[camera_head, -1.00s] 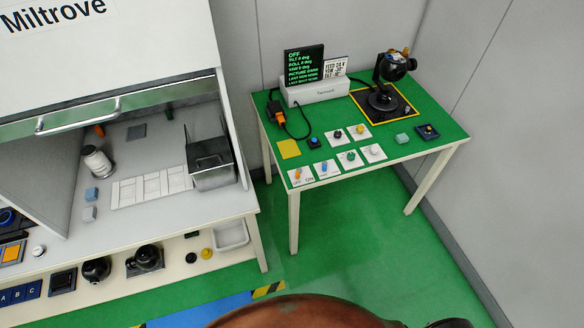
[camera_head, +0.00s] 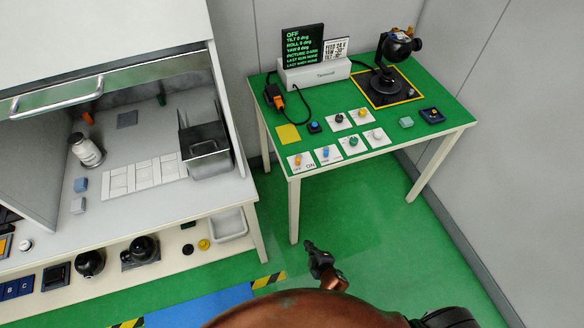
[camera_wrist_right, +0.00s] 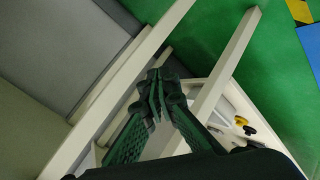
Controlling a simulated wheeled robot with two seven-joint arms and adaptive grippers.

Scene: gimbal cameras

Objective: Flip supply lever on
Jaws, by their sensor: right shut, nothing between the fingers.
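A small orange lever (camera_head: 298,158) stands on a white plate marked OFF and ON at the front left corner of the green table (camera_head: 440,118) in the head view. Its label is too small to read as supply. The lever appears to be on the OFF side. My right gripper (camera_head: 309,243) is shut and empty, low in front of the table, apart from the lever and below the tabletop in the picture. Its closed fingers also show in the right wrist view (camera_wrist_right: 158,80), where the lever is not seen. My left gripper is not in view.
Several other plates with knobs, including a blue one (camera_head: 325,152), sit near the lever. A console with a screen (camera_head: 302,47) reading OFF and a gimbal camera (camera_head: 398,45) stand behind. A grey workbench (camera_head: 130,215) stands at left. The green floor between is clear.

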